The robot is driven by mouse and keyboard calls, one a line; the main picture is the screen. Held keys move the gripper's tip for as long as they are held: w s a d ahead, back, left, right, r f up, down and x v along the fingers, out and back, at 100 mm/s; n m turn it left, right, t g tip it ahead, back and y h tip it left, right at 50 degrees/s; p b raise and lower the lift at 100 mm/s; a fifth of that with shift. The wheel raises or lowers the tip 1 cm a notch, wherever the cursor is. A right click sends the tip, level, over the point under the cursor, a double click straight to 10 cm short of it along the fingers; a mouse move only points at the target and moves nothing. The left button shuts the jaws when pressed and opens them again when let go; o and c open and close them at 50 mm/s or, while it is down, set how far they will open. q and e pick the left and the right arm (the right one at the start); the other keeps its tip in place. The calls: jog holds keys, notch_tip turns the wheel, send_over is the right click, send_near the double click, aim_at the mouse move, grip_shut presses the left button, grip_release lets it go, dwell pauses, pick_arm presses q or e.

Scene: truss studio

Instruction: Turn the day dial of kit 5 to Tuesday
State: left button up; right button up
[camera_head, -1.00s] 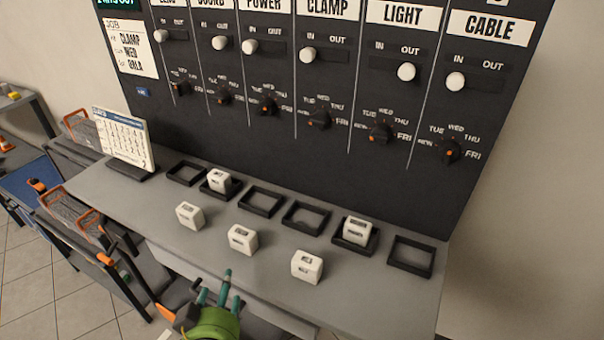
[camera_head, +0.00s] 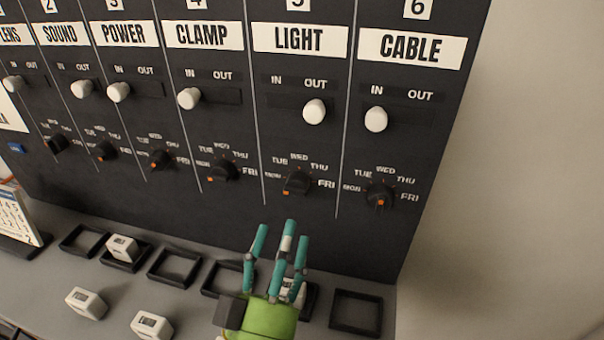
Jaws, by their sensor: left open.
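Kit 5's day dial (camera_head: 297,180), black with an orange mark, sits on the dark board under the LIGHT label (camera_head: 299,39). Its orange mark is at the lower left, near MON; TUE is printed at its upper left. My left gripper (camera_head: 282,232) is open and empty, its teal fingers pointing up at the board just below this dial. The fingers appear apart from the dial, though the exact gap in depth is unclear. My right gripper is not in view.
Kit 6's dial (camera_head: 380,198) and kit 4's dial (camera_head: 223,169) flank it. Kit 5's white slider knob (camera_head: 314,111) is above, at OUT. Black trays, one being the empty right tray (camera_head: 357,313), and white blocks (camera_head: 152,325) lie on the grey counter (camera_head: 52,289) below.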

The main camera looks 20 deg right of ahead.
aim_at(294, 195)
pick_arm(q)
jog(key=shift+p+x, duration=0.55)
jog(key=shift+x, duration=0.45)
jog(key=p+x, duration=0.1)
jog(key=x, duration=0.1)
jog(key=p+x, duration=0.1)
jog(key=x, duration=0.1)
jog(key=shift+s+a+r, duration=0.1)
jog(key=shift+a+r, duration=0.05)
jog(key=shift+r, duration=0.15)
jog(key=shift+w+d, duration=0.3)
jog(key=shift+w, duration=0.15)
jog(key=shift+s, duration=0.1)
jog(key=c, duration=1)
jog(key=shift+c, duration=0.6)
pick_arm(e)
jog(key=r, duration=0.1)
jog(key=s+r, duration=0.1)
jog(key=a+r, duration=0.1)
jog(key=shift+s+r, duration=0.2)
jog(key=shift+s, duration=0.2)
